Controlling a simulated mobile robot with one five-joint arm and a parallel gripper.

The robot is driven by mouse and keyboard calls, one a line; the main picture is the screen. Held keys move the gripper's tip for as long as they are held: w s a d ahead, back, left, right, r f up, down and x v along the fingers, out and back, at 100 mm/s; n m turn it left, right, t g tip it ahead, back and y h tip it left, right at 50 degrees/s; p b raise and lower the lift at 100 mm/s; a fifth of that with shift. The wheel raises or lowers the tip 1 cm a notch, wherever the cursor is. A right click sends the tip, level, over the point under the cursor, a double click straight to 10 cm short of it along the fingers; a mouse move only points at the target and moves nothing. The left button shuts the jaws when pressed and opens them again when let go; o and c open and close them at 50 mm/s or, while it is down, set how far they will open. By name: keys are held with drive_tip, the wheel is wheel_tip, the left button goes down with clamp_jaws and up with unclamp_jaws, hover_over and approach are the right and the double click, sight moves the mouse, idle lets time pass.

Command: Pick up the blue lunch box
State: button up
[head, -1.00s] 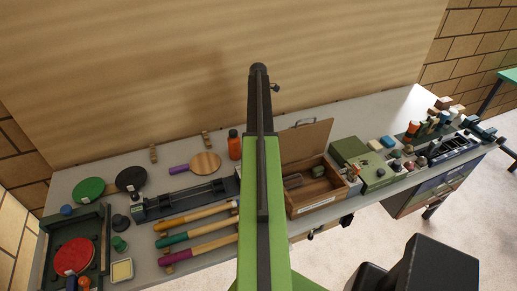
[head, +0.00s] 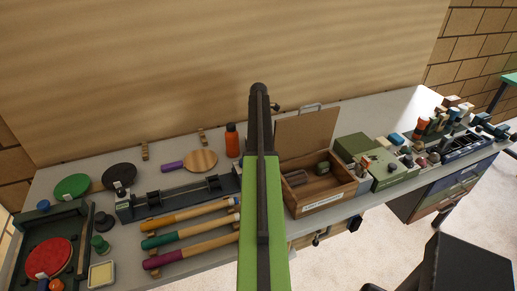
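I cannot make out a blue lunch box in the head view. My arm stretches up the middle of the view, over the bench. The dark end of my arm with my gripper (head: 259,92) shows against the wooden back panel, seen from behind. Its fingers cannot be made out, so I cannot tell whether it is open or holds anything. My arm hides a strip of the bench between the long-handled tools and the open wooden box.
The grey bench (head: 345,117) is crowded. It holds paddles (head: 201,161), an orange bottle (head: 232,141), long-handled tools (head: 190,232), an open wooden box (head: 325,199), a green case (head: 382,170) and a green tray (head: 82,233). A black object (head: 470,265) stands at lower right.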

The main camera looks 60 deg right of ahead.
drive_tip(key=shift+f, duration=0.4)
drive_tip(key=c, duration=1.6)
drive_tip(key=shift+r, duration=0.15)
